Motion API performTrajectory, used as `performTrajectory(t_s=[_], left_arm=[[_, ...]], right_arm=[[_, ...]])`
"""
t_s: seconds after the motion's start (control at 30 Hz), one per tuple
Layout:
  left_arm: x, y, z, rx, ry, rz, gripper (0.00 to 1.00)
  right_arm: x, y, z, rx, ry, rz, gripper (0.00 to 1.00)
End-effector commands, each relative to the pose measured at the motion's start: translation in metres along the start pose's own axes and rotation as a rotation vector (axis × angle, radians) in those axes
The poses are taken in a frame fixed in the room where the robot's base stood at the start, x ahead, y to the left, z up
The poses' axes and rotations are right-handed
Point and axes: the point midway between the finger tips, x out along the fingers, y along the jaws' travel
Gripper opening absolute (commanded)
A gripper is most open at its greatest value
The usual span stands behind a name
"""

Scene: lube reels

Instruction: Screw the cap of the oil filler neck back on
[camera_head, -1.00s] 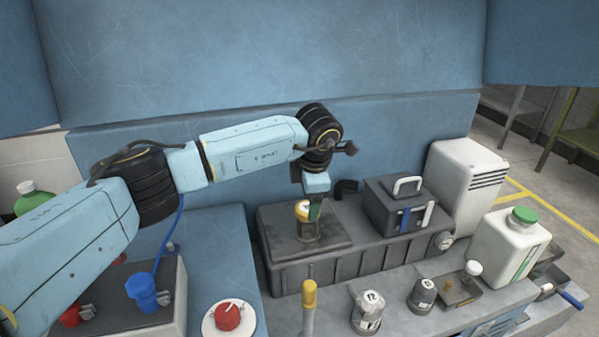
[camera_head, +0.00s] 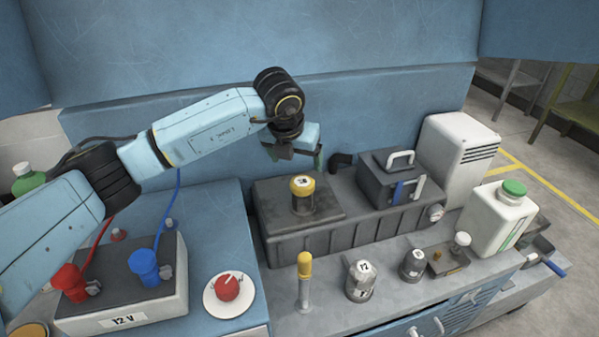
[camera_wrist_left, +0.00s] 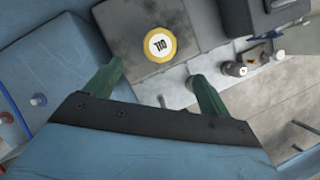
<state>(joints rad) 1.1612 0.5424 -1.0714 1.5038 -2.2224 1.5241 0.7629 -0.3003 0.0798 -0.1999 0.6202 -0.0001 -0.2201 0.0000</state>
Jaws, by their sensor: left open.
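The yellow cap (camera_head: 302,184) with a white label sits on top of the dark oil filler neck (camera_head: 303,202), which stands on the grey engine block (camera_head: 345,228). In the left wrist view the cap (camera_wrist_left: 160,45) reads OIL and lies beyond the fingertips. Whether its thread is tight cannot be told. My left gripper (camera_head: 305,160) is up and behind the cap, apart from it. In the left wrist view the gripper (camera_wrist_left: 157,72) has its two green fingers spread wide with nothing between them. My right gripper is not in view.
A dark box with a white handle (camera_head: 400,182) stands right of the neck. In front are a yellow-topped dipstick (camera_head: 305,268), a weight marked 12 (camera_head: 361,280) and a smaller weight (camera_head: 413,264). A battery with clamps (camera_head: 120,300) is at left, a white jug (camera_head: 497,222) at right.

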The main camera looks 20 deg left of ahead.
Motion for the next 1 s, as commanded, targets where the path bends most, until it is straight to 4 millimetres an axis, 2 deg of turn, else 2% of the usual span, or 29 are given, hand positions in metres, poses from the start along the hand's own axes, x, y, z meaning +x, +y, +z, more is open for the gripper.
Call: performTrajectory(t_s=[0.3,0.5,0.7,1.0], left_arm=[[0.064,-0.001,-0.001,0.001,0.005,0.001,0.82],[0.095,-0.001,-0.001,0.003,0.003,0.000,0.82],[0.109,0.000,-0.001,0.004,0.002,0.001,0.82],[0.111,0.000,-0.001,0.004,0.001,0.001,0.82]], right_arm=[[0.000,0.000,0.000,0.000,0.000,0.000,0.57],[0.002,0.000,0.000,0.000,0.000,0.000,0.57],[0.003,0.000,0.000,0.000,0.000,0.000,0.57],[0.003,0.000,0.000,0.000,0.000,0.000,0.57]])
